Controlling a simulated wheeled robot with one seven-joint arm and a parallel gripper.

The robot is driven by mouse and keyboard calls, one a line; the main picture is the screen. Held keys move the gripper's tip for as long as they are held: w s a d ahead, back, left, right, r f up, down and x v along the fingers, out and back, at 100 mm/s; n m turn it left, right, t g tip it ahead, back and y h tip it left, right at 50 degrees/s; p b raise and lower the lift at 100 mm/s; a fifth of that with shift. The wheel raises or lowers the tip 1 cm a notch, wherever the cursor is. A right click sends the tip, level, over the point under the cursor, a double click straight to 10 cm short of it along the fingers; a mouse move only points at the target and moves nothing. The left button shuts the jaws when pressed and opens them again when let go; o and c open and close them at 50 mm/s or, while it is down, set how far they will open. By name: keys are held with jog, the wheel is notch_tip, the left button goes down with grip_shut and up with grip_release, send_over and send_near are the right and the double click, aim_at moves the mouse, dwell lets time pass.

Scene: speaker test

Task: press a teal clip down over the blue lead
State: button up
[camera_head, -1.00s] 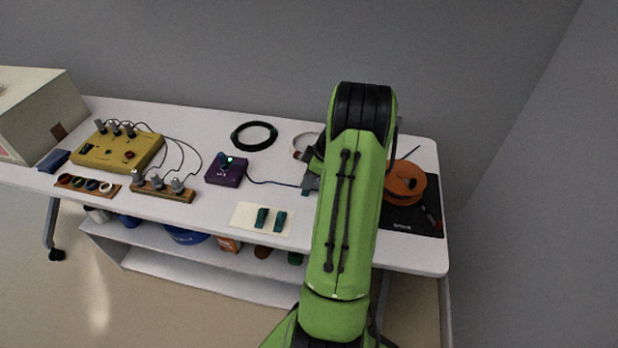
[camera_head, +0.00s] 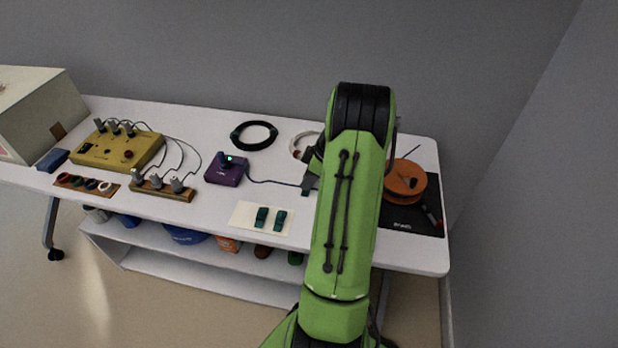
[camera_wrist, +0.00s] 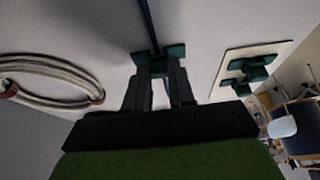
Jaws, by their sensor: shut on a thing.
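My gripper (camera_wrist: 160,88) points down at the table and is shut on a teal clip (camera_wrist: 158,58), which shows between and beyond its fingertips. The blue lead (camera_wrist: 149,22) runs up to this clip in the wrist view and passes in line with it. I cannot tell whether the clip is fully seated over the lead. In the head view the blue lead (camera_head: 274,182) runs from the purple box (camera_head: 227,172) to the clip area, where my arm hides most of the gripper. Two other teal clips (camera_head: 271,218) lie on a cream card (camera_head: 243,214).
A black cable ring (camera_head: 254,123) and a white cable coil (camera_wrist: 45,75) lie near. An orange reel (camera_head: 405,183) stands on a black mat (camera_head: 403,214) at right. A yellow box (camera_head: 118,150) and plug strip (camera_head: 162,190) are at left.

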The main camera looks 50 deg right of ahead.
dwell(0.4)
jog(key=o, duration=1)
jog(key=shift+r+p, duration=2.7)
jog(key=shift+r, duration=1)
